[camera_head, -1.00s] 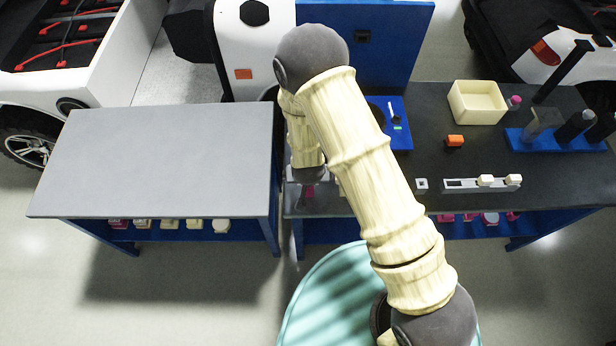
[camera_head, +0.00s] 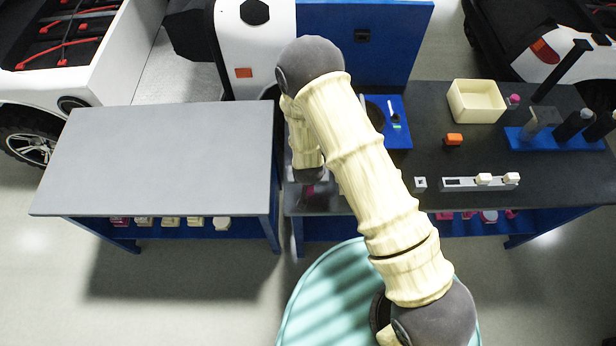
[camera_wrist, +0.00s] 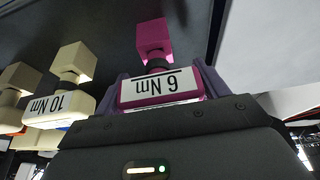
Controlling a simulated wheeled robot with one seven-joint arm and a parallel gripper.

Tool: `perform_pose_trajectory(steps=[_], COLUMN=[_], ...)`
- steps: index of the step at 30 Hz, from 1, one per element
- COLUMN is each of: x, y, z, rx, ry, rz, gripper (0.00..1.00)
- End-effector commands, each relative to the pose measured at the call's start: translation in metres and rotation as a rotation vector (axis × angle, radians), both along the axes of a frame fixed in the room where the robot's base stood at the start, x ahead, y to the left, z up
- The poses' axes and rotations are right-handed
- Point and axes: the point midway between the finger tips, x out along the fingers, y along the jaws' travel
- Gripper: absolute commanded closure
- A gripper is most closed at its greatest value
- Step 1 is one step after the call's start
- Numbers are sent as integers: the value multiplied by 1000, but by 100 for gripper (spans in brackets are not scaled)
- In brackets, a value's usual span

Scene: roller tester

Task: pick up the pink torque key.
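The pink torque key (camera_wrist: 160,88) has a square knob and a white label reading 6 Nm, upside down in the wrist view. My gripper (camera_wrist: 163,88) has one purple-grey finger on each side of the key body. The fingers look closed against it, with no clear gap. In the head view my gripper (camera_head: 308,185) is at the left front end of the dark bench, mostly hidden by my arm. Only a small pink patch shows there. Whether the key is clear of its support cannot be told.
The dark bench (camera_head: 560,190) bears a grey slotted rail (camera_head: 455,184), a cream bin (camera_head: 477,102) and an orange block (camera_head: 453,139). The grey table (camera_head: 160,160) is bare on top.

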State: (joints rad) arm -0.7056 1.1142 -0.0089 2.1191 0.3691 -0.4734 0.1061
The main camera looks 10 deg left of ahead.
Motion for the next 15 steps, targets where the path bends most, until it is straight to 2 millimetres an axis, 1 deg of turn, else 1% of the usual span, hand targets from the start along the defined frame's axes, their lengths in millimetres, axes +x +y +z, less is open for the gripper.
perform_pose_trajectory(steps=[1, 4, 5, 11, 15], x=[0, 0, 0, 0, 0], y=[0, 0, 0, 0, 0], z=[0, 0, 0, 1, 4], rx=[0, 0, 0, 0, 0], ry=[0, 0, -1, -1, -1], rz=[0, 0, 0, 0, 0], gripper=[37, 57, 58, 58, 58])
